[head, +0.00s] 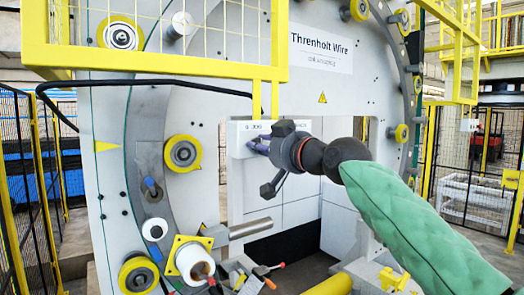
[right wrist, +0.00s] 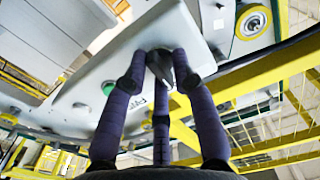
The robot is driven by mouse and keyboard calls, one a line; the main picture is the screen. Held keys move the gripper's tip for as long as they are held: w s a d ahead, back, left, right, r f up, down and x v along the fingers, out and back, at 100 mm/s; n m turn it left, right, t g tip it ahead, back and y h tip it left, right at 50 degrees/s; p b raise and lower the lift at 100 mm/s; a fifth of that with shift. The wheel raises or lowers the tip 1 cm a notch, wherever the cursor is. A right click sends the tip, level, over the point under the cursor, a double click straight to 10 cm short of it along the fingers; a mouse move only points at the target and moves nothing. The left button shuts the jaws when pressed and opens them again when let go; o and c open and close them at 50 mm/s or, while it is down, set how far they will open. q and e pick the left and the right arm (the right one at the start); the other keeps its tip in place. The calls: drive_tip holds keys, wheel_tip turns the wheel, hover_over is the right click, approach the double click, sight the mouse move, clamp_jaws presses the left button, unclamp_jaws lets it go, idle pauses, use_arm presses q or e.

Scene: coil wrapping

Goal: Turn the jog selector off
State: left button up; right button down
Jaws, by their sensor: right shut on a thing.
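The jog selector (right wrist: 160,68) shows in the right wrist view as a dark, pointed knob on the face of a pale control box (right wrist: 190,22). In the head view the same control box (head: 238,136) has a partly readable label, and the selector is hidden behind my gripper. My right gripper (head: 258,145) reaches the box front from the right. Its purple fingers (right wrist: 160,66) are closed around the selector at their tips. Which position the selector points to cannot be told. My left gripper is in neither view.
A green button (right wrist: 108,88) sits on the box beside the fingers. A yellow guard frame (head: 150,73) and a black cable (head: 150,82) hang just above the box. Rollers, such as the yellow-rimmed one (head: 182,153), line the machine's ring to the left.

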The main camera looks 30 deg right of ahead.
drive_tip(key=shift+w+f+n, duration=0.15)
drive_tip(key=shift+f+n, duration=0.15)
drive_tip(key=shift+n, duration=0.2)
drive_tip(key=c, duration=1.4)
unclamp_jaws()
drive_tip(key=shift+o, duration=1)
drive_tip(key=s+d, duration=0.1)
drive_tip(key=s, duration=1.1)
drive_tip(key=shift+d+r, duration=0.15)
drive_tip(key=shift+w, duration=0.1)
